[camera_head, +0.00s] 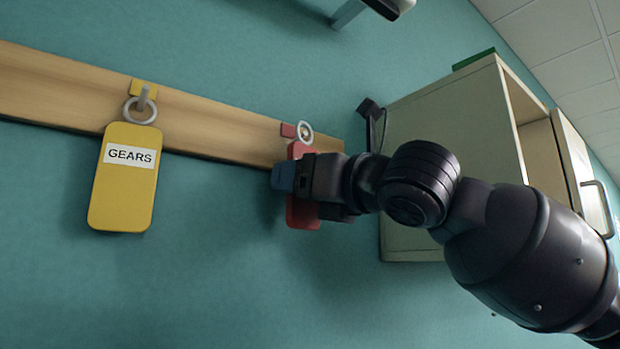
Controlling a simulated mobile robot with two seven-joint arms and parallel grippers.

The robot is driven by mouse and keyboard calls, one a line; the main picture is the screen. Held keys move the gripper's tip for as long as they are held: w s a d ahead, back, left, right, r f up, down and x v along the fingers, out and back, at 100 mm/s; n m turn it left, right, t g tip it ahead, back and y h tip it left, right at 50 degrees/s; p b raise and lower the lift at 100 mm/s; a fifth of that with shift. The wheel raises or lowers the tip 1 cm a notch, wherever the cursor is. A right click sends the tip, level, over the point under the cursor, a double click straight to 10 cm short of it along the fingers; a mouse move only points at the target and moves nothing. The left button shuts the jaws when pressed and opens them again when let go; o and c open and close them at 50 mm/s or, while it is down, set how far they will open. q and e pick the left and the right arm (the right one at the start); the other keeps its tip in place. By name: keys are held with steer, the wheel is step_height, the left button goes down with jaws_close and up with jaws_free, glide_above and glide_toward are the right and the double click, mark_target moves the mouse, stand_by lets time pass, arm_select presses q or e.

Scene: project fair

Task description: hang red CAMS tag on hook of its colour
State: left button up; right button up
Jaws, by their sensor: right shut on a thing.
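The red tag (302,214) hangs upright at the right end of the wooden rail, partly hidden behind my right gripper (284,178). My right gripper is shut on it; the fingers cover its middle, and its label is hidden. The tag's pale ring (304,132) is at its top, beside the red patch (288,130) on the rail. A hook tip seems to show inside the ring, but I cannot tell whether the ring rests on the hook. My left gripper is not in view.
A yellow GEARS tag (125,190) hangs by its ring from a hook on a yellow patch, left on the wooden rail (215,138). A pale cabinet (445,120) with its door open stands right of the rail, behind my right arm.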

steer(key=shift+w+a+f, duration=0.45)
steer(key=shift+w+a, duration=0.2)
steer(key=shift+w, duration=0.2)
stand_by(0.4)
steer(key=o, duration=0.9)
steer(key=shift+f, duration=0.1)
steer(key=b+v, duration=0.2)
steer(key=v, duration=0.8)
steer(key=shift+s+d, duration=0.25)
steer(key=shift+d, duration=0.05)
steer(key=shift+f, duration=0.1)
